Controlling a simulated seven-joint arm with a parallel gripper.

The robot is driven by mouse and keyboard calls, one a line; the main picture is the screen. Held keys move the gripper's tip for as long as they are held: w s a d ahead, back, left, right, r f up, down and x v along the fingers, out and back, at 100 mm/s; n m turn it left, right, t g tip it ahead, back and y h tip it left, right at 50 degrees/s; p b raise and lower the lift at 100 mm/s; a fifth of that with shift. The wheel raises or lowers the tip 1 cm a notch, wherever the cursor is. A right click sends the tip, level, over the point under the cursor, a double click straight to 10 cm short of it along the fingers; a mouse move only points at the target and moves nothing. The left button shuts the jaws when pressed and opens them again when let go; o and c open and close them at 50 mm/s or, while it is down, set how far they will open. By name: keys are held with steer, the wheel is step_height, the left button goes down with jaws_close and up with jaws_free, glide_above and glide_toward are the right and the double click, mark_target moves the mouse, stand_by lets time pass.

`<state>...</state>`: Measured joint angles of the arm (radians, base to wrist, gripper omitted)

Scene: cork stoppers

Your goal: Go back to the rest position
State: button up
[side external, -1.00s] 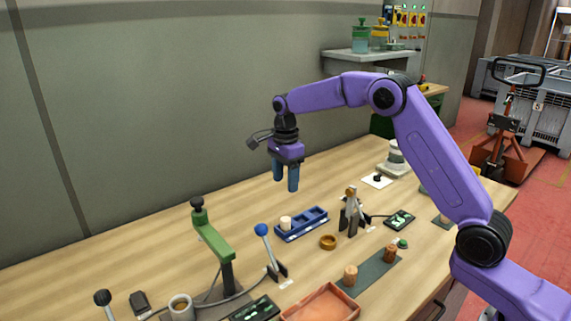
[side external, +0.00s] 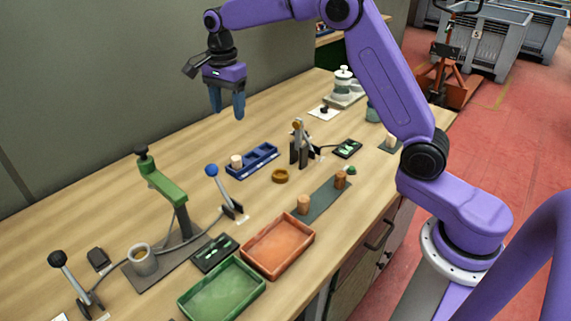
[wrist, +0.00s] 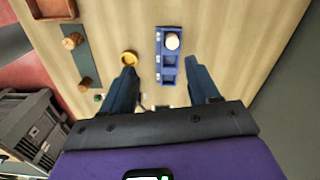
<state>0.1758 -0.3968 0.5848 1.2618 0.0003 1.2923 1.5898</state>
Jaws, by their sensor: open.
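My gripper (side external: 228,112) hangs in the air above the bench with its two blue fingers apart and nothing between them. It is above and behind the blue rack (side external: 262,165). The rack holds a pale cork stopper (side external: 236,161) in one end compartment. The wrist view shows the rack (wrist: 159,62) beyond the open fingers, with the pale stopper (wrist: 172,41) in its far compartment and the nearer compartments empty.
A green press (side external: 165,187), a blue-knobbed lever (side external: 220,185) and a grey cup (side external: 142,261) stand left. Orange (side external: 278,247) and green (side external: 222,291) trays lie in front.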

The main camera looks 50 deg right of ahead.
steer(key=s+a+r+n, duration=0.1)
steer(key=s+a+n, duration=0.2)
steer(key=s+n, duration=0.55)
steer(key=s+a+n, duration=0.2)
steer(key=s+n, duration=0.3)
steer(key=s, duration=0.6)
steer(key=s+d+f+n, duration=0.2)
steer(key=s+d+n, duration=0.1)
steer(key=s+n, duration=0.4)
steer(key=s+d+f+n, duration=0.2)
steer(key=s+d+n, duration=0.2)
steer(key=s, duration=1)
steer(key=n, duration=0.3)
steer(key=shift+n, duration=0.35)
steer(key=shift+d, duration=0.1)
